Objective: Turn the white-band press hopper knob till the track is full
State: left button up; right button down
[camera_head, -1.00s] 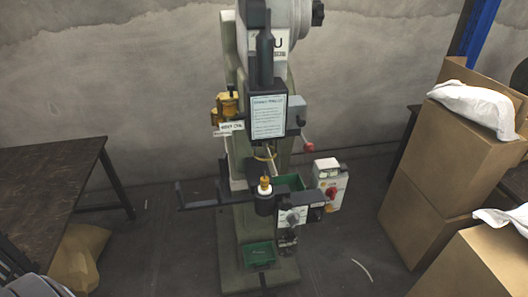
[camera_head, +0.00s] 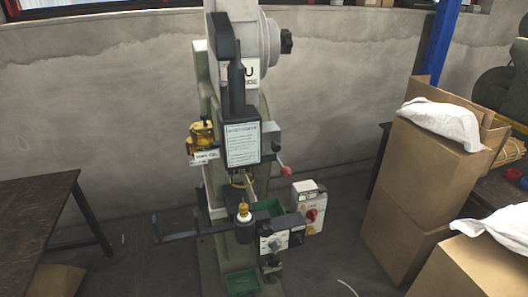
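A tall rivet press (camera_head: 205,100) stands in the middle against the wall. Its upper part has a round pale grey drum (camera_head: 264,45), which looks like the hopper. A black knob (camera_head: 287,41) sticks out of the drum's right side. A dark upright part (camera_head: 236,88) runs down the front to a white instruction plate (camera_head: 243,144). I cannot clearly make out a track or how full it is. A white marking with a dark letter (camera_head: 252,74) shows beside the upright part; I cannot tell a white band for certain. Neither of my grippers shows.
A dark table (camera_head: 35,215) stands at left. Stacked cardboard boxes (camera_head: 412,195) with white bags (camera_head: 442,121) stand at right, near a blue post (camera_head: 440,40). A white control box with a red switch (camera_head: 309,206) is beside the press. Floor is open on both sides of the press.

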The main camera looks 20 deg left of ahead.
aim_at(286, 44)
jog(key=i+l, duration=0.3)
jog(key=i+l+u, duration=0.25)
jog(key=l+u, duration=0.25)
jog(key=l, duration=0.15)
jog(key=i+l+u, duration=0.25)
jog(key=l+u, duration=0.25)
jog(key=l, duration=0.2)
jog(key=u, duration=0.75)
